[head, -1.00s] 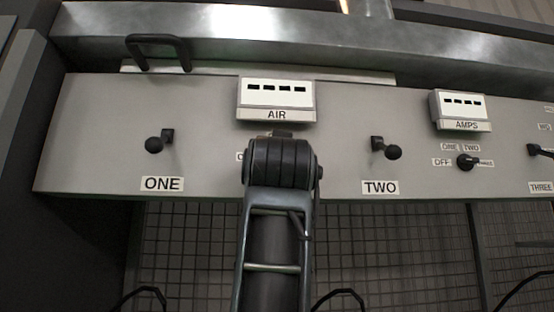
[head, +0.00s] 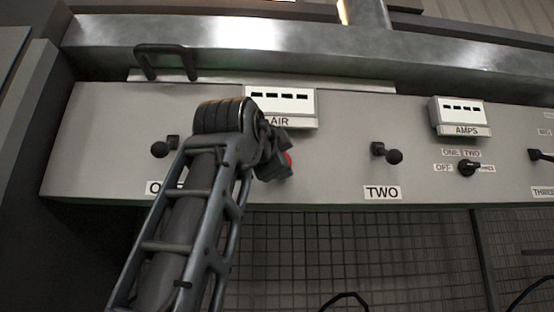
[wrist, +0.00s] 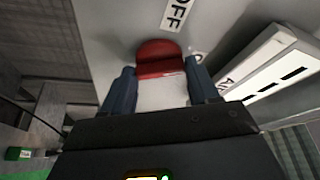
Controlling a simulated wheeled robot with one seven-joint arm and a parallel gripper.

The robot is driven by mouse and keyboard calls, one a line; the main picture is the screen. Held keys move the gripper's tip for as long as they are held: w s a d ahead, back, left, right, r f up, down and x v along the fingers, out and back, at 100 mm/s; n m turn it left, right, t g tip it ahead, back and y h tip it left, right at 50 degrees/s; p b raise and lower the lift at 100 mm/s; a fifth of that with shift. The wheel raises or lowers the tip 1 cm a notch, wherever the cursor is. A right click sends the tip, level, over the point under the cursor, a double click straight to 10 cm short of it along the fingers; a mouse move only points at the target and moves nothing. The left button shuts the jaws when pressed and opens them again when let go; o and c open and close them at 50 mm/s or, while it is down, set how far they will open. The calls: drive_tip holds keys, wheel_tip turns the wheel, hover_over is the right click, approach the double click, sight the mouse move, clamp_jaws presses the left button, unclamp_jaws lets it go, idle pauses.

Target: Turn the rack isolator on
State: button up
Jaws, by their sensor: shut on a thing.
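The rack isolator shows as a red handle (wrist: 160,58) on the grey panel in the wrist view, with an "OFF" label (wrist: 174,12) beside it. In the head view my gripper (head: 275,160) is turned to the right at the panel face, partly hidden by my wrist. Most of the isolator's dial is hidden there.
The "AIR" display (head: 282,106) juts out just above my gripper. Black knobs stick out at "ONE" (head: 160,150) and "TWO" (head: 388,153). A smaller selector (head: 469,168) sits under the "AMPS" display (head: 457,115). The panel between my gripper and knob "TWO" is clear.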

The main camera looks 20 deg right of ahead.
drive_tip(key=m+g, duration=0.1)
drive_tip(key=m, duration=0.1)
drive_tip(key=m+g+p, duration=0.1)
drive_tip(key=m, duration=0.2)
drive_tip(key=shift+r+y, duration=0.2)
drive_tip(key=shift+y, duration=0.1)
drive_tip(key=shift+f, duration=0.1)
idle(0.4)
drive_tip(key=o, duration=1.1)
drive_tip(key=shift+c, duration=0.2)
drive_tip(key=b+v, duration=0.1)
drive_tip(key=v, duration=0.6)
drive_tip(key=shift+s+a+b, duration=0.25)
drive_tip(key=shift+s+b, duration=0.1)
drive_tip(key=shift+b, duration=0.05)
drive_tip(key=shift+a, duration=0.1)
